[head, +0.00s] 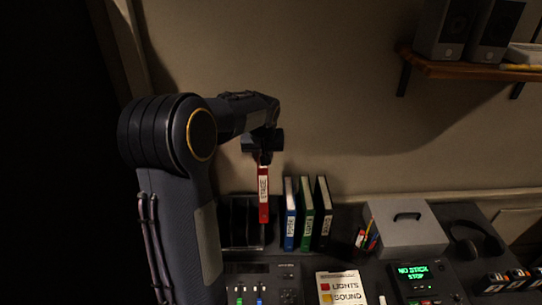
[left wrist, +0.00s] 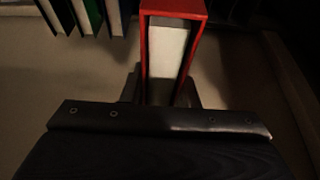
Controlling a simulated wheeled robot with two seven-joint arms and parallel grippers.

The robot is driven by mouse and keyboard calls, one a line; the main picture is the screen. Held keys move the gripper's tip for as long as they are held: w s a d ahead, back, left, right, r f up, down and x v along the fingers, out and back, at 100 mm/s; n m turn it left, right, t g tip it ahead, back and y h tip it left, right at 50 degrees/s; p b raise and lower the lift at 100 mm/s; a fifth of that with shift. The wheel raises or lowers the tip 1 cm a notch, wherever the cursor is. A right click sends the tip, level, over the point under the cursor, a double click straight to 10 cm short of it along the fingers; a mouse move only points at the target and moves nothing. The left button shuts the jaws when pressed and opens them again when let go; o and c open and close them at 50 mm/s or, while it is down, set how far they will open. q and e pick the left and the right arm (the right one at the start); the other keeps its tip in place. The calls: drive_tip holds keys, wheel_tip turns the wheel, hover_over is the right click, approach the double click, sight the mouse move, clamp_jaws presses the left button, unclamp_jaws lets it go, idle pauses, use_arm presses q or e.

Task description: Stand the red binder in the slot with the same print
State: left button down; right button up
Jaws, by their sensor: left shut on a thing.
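The red binder (head: 264,196) hangs upright from my left gripper (head: 264,160), which is shut on its top end. In the left wrist view the red binder (left wrist: 173,12) shows its pale page block between red covers, with the left gripper (left wrist: 165,90) fingers on either side. A dark slotted rack (head: 240,222) stands below and to the left, partly hidden by my arm. The binder's lower end overlaps the rack's right part in the head view; I cannot tell whether it is inside a slot. The prints on the slots are too dark to read. My right gripper is not in view.
Blue (head: 290,214), green (head: 306,214) and black (head: 322,213) binders stand right of the red one. A shelf (head: 470,68) hangs upper right.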

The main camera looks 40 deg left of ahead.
use_arm(q)
drive_tip(key=s+a+f, duration=0.4)
drive_tip(key=s+a, duration=0.2)
drive_tip(key=a, duration=0.1)
wheel_tip(320, 180, down, 12)
drive_tip(key=b, duration=0.5)
drive_tip(key=shift+d+f+b, duration=0.15)
drive_tip(key=shift+d+b, duration=0.05)
drive_tip(key=shift+b, duration=0.15)
idle(0.3)
drive_tip(key=shift+s, duration=0.1)
drive_tip(key=shift+b, duration=0.4)
idle(1.2)
drive_tip(key=shift+f+b, duration=0.3)
idle(0.5)
drive_tip(key=c, duration=1)
unclamp_jaws()
drive_tip(key=shift+c, duration=0.2)
